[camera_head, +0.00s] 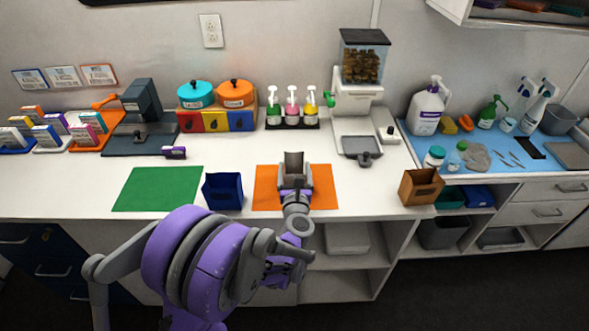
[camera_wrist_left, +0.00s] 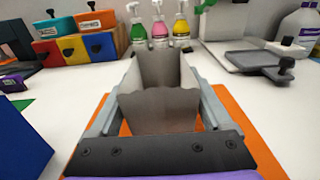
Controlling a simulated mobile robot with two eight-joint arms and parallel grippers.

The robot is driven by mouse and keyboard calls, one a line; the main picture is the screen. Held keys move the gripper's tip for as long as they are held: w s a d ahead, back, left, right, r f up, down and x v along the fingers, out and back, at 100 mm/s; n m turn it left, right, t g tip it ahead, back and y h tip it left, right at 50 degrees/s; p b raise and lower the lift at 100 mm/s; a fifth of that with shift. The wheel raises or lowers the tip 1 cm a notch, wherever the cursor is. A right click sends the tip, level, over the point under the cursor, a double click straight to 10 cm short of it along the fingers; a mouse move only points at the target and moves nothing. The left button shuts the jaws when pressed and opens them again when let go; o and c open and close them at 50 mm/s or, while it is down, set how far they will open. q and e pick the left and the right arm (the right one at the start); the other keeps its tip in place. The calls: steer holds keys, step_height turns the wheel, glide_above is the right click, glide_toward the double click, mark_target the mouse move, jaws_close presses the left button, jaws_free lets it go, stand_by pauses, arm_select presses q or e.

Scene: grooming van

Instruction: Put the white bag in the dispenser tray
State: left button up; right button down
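The white bag (camera_head: 294,161), grey-white and open at the top, is upright at the orange mat (camera_head: 325,196). It also shows in the left wrist view (camera_wrist_left: 158,112). My left gripper (camera_head: 295,180) has one finger on each side of the bag. The fingers look close to its sides, but I cannot tell if they press on it. The bag's base is partly hidden, so I cannot tell if it touches the mat. The dispenser (camera_head: 357,105) holds brown kibble at the back, with its dark grey tray (camera_head: 362,146) in front, empty. My right gripper is not in view.
A blue bag (camera_head: 222,191) stands left of the orange mat, near a green mat (camera_head: 158,188). A brown bag (camera_head: 420,186) stands to the right. Pump bottles (camera_head: 292,108) stand behind. Counter between the orange mat and the dispenser tray is clear.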

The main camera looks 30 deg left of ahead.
arm_select(q)
steer(key=shift+o, duration=1)
steer(key=shift+r, duration=0.1)
